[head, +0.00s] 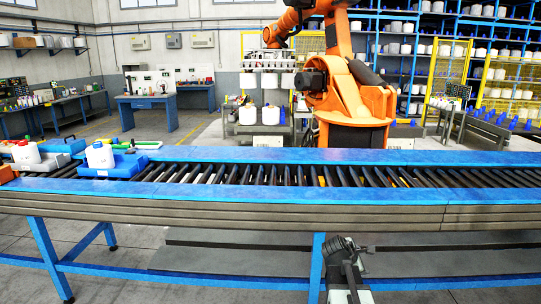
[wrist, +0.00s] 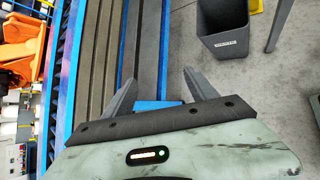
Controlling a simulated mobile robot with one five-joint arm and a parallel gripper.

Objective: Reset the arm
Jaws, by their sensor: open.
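My gripper (wrist: 158,77) is open in the wrist view, its two grey fingers spread wide with nothing between them. Beyond the fingers are the grey side rails and blue edge of the conveyor (wrist: 148,40). In the head view, my dark arm stands low at the bottom, in front of the conveyor (head: 230,194). My gripper's fingers are too small to make out clearly there.
An orange robot arm (head: 350,95) stands behind the conveyor. The wrist view shows a dark bin (wrist: 222,28) on the floor.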

